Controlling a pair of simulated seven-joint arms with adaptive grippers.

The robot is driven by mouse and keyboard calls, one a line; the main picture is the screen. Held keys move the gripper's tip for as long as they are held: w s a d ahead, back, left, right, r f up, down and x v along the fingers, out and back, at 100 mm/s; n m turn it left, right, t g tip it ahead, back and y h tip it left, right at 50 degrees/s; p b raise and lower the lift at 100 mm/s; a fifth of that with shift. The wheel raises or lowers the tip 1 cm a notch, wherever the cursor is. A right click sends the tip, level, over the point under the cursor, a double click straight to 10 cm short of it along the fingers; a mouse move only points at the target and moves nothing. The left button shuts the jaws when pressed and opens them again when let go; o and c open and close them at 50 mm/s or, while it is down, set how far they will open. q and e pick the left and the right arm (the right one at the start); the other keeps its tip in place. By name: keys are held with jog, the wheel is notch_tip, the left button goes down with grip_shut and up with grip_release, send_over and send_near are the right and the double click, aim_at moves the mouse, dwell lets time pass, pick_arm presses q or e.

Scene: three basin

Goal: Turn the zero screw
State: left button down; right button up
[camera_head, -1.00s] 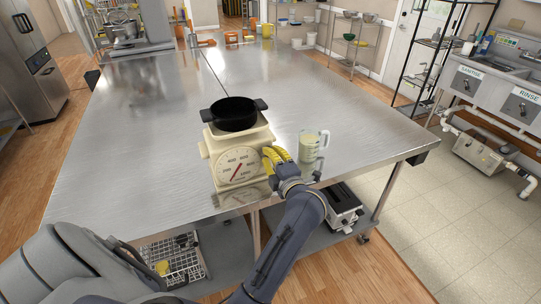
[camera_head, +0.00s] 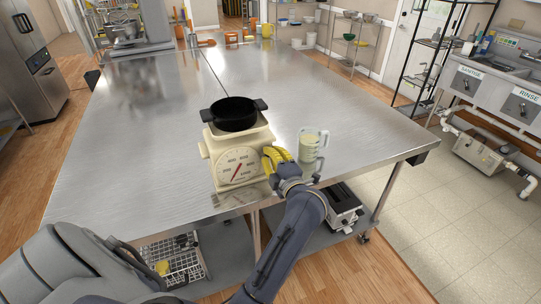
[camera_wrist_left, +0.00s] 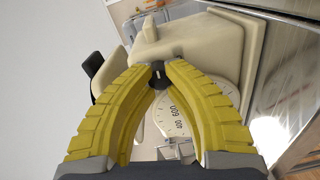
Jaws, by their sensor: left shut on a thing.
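A cream kitchen scale (camera_head: 236,150) with a round white dial (camera_head: 240,165) and red needle stands near the table's front edge. A black two-handled pot (camera_head: 234,114) sits on its top. My left gripper (camera_head: 267,160), with yellow fingers, is at the scale's right side beside the dial. In the left wrist view its fingertips (camera_wrist_left: 158,74) close around a small dark knob (camera_wrist_left: 158,80), which looks like the zero screw. The scale's body (camera_wrist_left: 200,52) and part of the dial (camera_wrist_left: 172,116) show behind the fingers. The knob is hidden in the head view. My right gripper is not in view.
A clear measuring cup (camera_head: 311,146) with pale contents stands just right of my left gripper. The steel table (camera_head: 150,140) is clear to the left and behind the scale. Orange items (camera_head: 231,38) stand at its far end. A shelf with a wire rack (camera_head: 175,262) lies below.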

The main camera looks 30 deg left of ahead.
pick_arm(q)
jog(key=shift+a, duration=0.1)
dwell(0.8)
jog(key=c, duration=1.2)
grip_release()
jog(key=shift+o, duration=0.2)
